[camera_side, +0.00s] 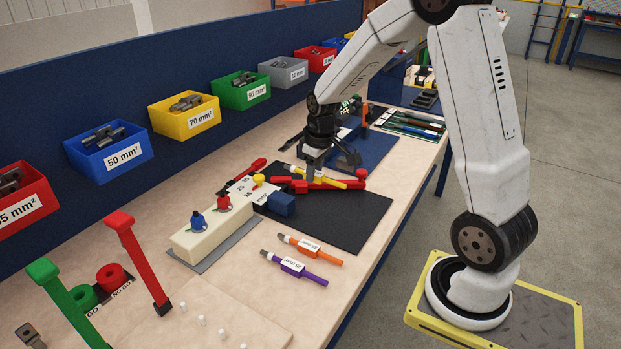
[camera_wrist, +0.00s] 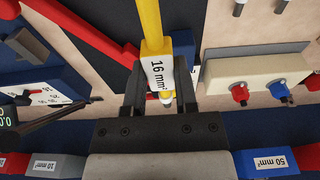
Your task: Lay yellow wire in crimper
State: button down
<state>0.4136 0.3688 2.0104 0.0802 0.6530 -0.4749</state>
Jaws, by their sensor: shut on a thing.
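The yellow wire (camera_side: 338,184), with a white label reading 16 mm², is held in my gripper (camera_side: 314,174). In the wrist view the labelled part of the yellow wire (camera_wrist: 154,48) lies between the two dark fingers of my gripper (camera_wrist: 160,82), which are shut on it. The crimper appears to be the tool with red handles (camera_side: 356,183) on the black mat (camera_side: 345,215). The wire is above or beside one red handle; I cannot tell whether they touch. A red handle (camera_wrist: 75,30) also crosses the wrist view left of the wire. The crimper's jaw is not clear.
A beige block (camera_side: 205,237) with red and blue knobs stands left of the mat. An orange wire (camera_side: 310,249) and a purple wire (camera_side: 294,268) lie in front. Labelled bins, including a yellow bin (camera_side: 185,119), line the back panel. The mat's front half is clear.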

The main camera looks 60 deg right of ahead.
aim_at(310, 213)
jog(key=shift+f, duration=5.15)
jog(key=shift+w+f, duration=0.1)
jog(key=shift+w, duration=0.3)
jog(key=shift+c, duration=1.6)
grip_release()
jog(key=shift+s+r, duration=0.15)
jog(key=shift+r, duration=1.15)
jog(key=shift+s+r, duration=0.2)
jog(key=shift+r, duration=1.1)
jog(key=shift+s+r, duration=0.15)
jog(key=shift+r, duration=1.15)
jog(key=shift+a, duration=0.1)
